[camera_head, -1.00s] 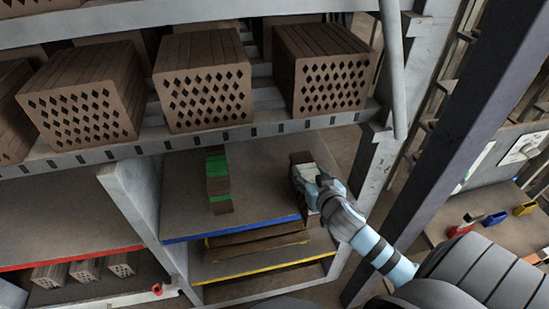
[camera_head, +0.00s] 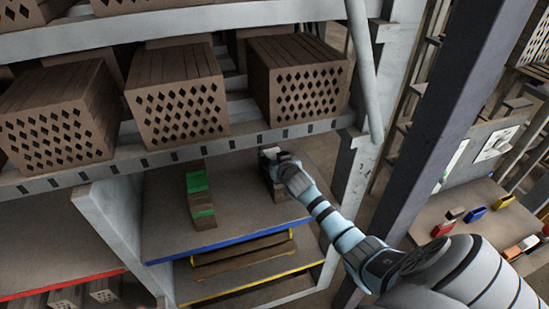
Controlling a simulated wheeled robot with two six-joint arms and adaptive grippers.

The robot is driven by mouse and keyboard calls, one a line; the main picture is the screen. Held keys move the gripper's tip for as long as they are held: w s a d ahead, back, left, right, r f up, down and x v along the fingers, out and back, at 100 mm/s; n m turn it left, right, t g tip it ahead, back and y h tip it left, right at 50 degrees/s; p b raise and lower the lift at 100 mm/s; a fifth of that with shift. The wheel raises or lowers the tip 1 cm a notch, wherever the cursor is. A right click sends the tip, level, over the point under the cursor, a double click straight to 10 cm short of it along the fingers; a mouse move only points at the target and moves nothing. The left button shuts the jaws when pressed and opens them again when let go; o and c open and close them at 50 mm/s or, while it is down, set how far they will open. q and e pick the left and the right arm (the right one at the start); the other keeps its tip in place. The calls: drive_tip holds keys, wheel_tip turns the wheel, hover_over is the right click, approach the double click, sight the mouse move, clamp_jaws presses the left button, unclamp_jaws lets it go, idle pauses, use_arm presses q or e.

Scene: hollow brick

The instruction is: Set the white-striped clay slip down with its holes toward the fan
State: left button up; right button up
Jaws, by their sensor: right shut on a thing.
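The white-striped clay slip (camera_head: 279,194) is a brown block on the shelf board with the blue edge, at its right side. My right gripper (camera_head: 272,163) is shut on it from the right and hides most of it. A small patch of white shows at the gripper. I cannot tell whether the slip touches the board or which way its holes face. No fan can be made out. My left gripper is not in view.
A green-striped slip (camera_head: 202,205) lies left of my gripper on the blue-edged board (camera_head: 165,229), with bare board between. Large hollow bricks (camera_head: 177,112) stand on the shelf above. A steel post (camera_head: 357,185) rises at the right.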

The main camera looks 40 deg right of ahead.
drive_tip(key=o, duration=1.3)
drive_tip(key=shift+f, duration=0.1)
drive_tip(key=shift+s, duration=0.15)
drive_tip(key=shift+s+a+r, duration=0.1)
drive_tip(key=shift+s+r, duration=0.1)
drive_tip(key=shift+s, duration=0.1)
drive_tip(key=p+v, duration=0.2)
drive_tip(key=v, duration=0.9)
drive_tip(key=shift+r, duration=0.1)
